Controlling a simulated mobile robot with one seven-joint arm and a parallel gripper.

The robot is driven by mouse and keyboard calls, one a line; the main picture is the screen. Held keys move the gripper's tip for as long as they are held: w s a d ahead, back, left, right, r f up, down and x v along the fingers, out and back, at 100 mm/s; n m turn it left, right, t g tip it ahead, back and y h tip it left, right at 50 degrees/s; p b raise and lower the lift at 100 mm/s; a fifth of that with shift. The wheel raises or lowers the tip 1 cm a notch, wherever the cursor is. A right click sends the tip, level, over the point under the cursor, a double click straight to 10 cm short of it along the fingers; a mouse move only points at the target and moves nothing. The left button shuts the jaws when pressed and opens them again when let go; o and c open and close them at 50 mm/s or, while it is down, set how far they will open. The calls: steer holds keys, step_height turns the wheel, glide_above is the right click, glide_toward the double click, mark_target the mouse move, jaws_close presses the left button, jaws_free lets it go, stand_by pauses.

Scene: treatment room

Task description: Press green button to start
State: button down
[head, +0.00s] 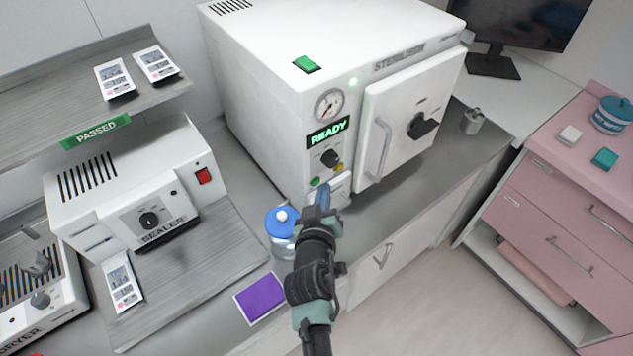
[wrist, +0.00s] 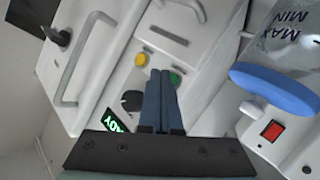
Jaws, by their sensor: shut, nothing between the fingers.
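The white steriliser (head: 270,75) stands on the counter with its door shut and its display (head: 328,133) reading READY. A round green button (head: 315,182) is low on its front panel, below the black knob (head: 330,158); a yellow button (head: 339,167) is beside it. My gripper (head: 323,193) is shut and empty, its blue fingers pointing at the panel near the green button. In the wrist view the fingertips (wrist: 161,72) lie just left of the green button (wrist: 176,78), partly overlapping its edge. The yellow button (wrist: 141,59) is farther left. I cannot tell whether the fingers touch the panel.
A blue-capped bottle (head: 282,222) stands close left of my gripper, with a purple packet (head: 260,296) in front. The sealer (head: 130,190) is at left. A pink drawer cabinet (head: 560,215) is at right.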

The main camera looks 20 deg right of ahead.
steer(key=shift+w+a+b, duration=0.25)
steer(key=shift+w+b, duration=0.1)
steer(key=shift+w, duration=0.2)
stand_by(0.8)
steer(key=shift+s, duration=0.1)
steer(key=shift+s+d+p, duration=0.3)
steer(key=shift+s+p, duration=0.1)
steer(key=shift+s, duration=0.3)
steer(key=s+p, duration=0.1)
steer(key=s+d+p, duration=0.1)
steer(key=s, duration=0.1)
steer(key=s+p, duration=0.1)
steer(key=shift+s+d, duration=0.35)
stand_by(0.8)
